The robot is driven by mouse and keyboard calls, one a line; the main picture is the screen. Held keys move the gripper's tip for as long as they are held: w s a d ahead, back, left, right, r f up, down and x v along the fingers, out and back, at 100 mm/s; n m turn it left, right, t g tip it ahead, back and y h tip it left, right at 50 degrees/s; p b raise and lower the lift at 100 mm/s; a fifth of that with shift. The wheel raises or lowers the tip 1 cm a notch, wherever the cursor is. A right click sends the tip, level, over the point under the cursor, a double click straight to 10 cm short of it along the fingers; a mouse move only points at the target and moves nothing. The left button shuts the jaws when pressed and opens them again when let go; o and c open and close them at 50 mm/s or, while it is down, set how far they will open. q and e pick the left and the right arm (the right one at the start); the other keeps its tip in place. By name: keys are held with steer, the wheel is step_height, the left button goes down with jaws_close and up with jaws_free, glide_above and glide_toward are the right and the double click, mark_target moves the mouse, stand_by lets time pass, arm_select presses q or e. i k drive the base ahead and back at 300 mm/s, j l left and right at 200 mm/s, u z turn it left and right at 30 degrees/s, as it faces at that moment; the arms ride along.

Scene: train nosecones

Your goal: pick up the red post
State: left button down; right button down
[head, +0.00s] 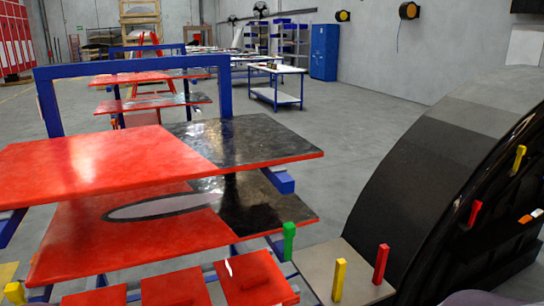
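A red post (381,264) stands upright on a light grey-beige board (352,258) at the lower right, beside the big black nosecone. A yellow post (339,279) stands to its left on the same board. A second red post-like piece (474,213) sits tilted on the inner edge of the nosecone, farther right. Neither of my grippers shows in the head view.
The black nosecone (440,150) fills the right side. A blue rack holds red and black panels (110,160) on the left. A green post (289,241) stands near the rack. Red flat pieces (250,275) lie at the bottom. Grey floor is open between rack and nosecone.

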mark_target(383, 249)
steer(key=i+l, duration=0.25)
steer(key=l, duration=0.2)
steer(key=i+l, duration=0.25)
steer(key=l, duration=0.25)
steer(key=i+l+u, duration=0.1)
steer(key=i+l, duration=0.15)
steer(key=l, duration=0.2)
steer(key=i+l, duration=0.25)
steer(key=l, duration=0.2)
steer(key=i+l, duration=0.25)
steer(key=l, duration=0.25)
steer(key=i+l, duration=0.2)
steer(key=l, duration=0.3)
steer(key=i+l+u, duration=0.1)
steer(key=i+l, duration=0.15)
steer(key=l, duration=0.2)
steer(key=i+l, duration=0.2)
steer(key=l, duration=0.3)
